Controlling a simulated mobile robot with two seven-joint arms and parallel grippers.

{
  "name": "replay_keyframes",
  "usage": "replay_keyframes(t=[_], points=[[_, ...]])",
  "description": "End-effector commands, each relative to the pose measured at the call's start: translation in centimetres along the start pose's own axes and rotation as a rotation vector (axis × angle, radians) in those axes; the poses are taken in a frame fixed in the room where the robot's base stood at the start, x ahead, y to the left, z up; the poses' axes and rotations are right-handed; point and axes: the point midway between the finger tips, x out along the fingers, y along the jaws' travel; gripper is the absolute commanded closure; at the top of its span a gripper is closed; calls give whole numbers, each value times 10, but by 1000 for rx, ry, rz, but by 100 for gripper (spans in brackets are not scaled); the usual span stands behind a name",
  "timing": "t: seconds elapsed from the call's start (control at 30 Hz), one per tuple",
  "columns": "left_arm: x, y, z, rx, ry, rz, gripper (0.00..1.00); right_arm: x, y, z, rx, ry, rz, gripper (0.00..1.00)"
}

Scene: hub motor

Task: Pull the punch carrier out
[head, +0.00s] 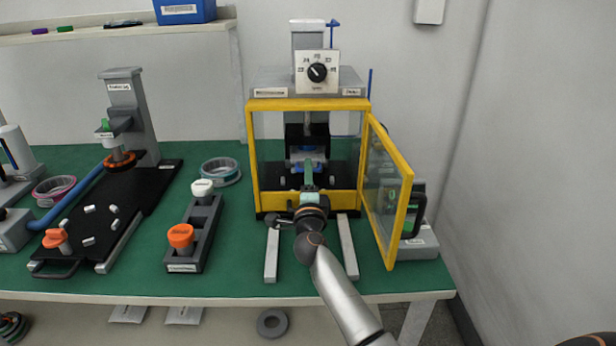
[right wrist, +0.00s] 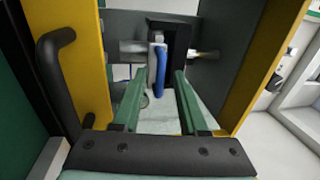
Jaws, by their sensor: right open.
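The press cabinet (head: 252,150) has a yellow frame and stands at the back of the bench, with its clear door (head: 388,190) swung open to the right. My right gripper (head: 308,172) reaches into the open front. In the right wrist view its two green fingers (right wrist: 159,78) are apart. A blue upright handle (right wrist: 160,74) on a pale block shows ahead between the fingertips; it appears to belong to the punch carrier. I cannot tell whether the fingers touch it. In the head view my gripper hides much of the carrier. My left gripper is not in view.
Two pale rails (head: 272,252) lie in front of the cabinet. The door's black handle (head: 415,216) juts right. A dark rack (head: 195,235) with orange and white knobs and a black fixture plate (head: 150,190) stand left. Green bench between rack and rails is clear.

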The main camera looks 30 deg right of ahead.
Motion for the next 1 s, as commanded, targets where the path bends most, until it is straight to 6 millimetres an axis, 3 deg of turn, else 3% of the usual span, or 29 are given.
replay_keyframes(t=[0.3, 0.7, 1.0], points=[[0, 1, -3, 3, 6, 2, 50, 2, 0, 0, 0, 0, 0, 58], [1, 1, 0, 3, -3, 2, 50, 2, 0, 0, 0, -1, 0, 100], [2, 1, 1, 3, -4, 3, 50, 2, 0, 0, 0, -1, 0, 100]])
